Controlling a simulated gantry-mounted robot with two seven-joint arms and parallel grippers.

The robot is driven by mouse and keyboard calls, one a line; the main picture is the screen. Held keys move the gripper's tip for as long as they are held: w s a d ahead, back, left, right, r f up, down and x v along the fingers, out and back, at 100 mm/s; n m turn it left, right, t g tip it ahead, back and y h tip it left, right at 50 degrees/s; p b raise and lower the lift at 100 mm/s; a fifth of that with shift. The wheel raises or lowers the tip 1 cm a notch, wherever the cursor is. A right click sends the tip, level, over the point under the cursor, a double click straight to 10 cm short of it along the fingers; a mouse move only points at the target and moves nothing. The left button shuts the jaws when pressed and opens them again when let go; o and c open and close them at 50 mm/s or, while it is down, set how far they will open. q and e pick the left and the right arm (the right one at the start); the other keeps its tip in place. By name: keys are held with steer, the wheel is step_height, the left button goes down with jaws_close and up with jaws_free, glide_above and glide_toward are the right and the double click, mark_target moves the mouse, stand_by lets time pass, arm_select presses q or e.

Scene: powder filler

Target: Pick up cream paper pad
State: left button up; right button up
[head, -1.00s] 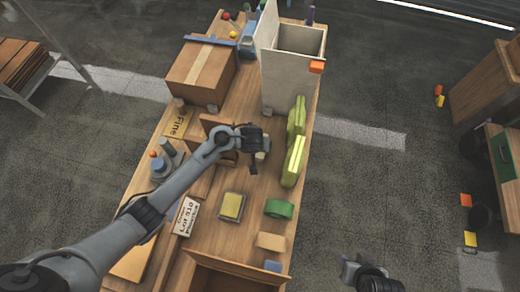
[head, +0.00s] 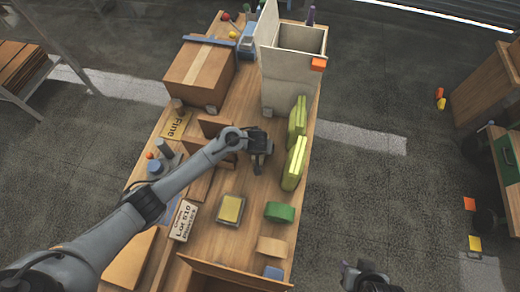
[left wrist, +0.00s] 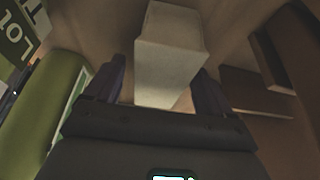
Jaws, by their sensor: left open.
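A cream block, which looks like the cream paper pad (left wrist: 168,55), stands on the wooden bench in the left wrist view. It lies ahead of and between the two dark fingers of my left gripper (left wrist: 160,92), with gaps showing at the sides. In the head view my left gripper (head: 258,170) points down over the middle of the bench and hides the block. The left gripper is open and empty. My right gripper (head: 352,272) is off the bench at the lower right, and its fingers are too unclear to read.
Yellow-green upright packs (head: 294,163) stand close to the right of my left gripper. Brown wooden dividers (head: 214,127) stand to its left. A yellow sponge-like block (head: 231,209), a green roll (head: 279,212) and a tan block (head: 272,247) lie nearer. A pale bin (head: 290,75) stands behind.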

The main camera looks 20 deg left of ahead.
arm_select(q)
steer(key=shift+f, duration=0.25)
stand_by(0.6)
steer(key=c, duration=1)
steer(key=shift+r, duration=0.1)
steer(key=shift+c, duration=0.2)
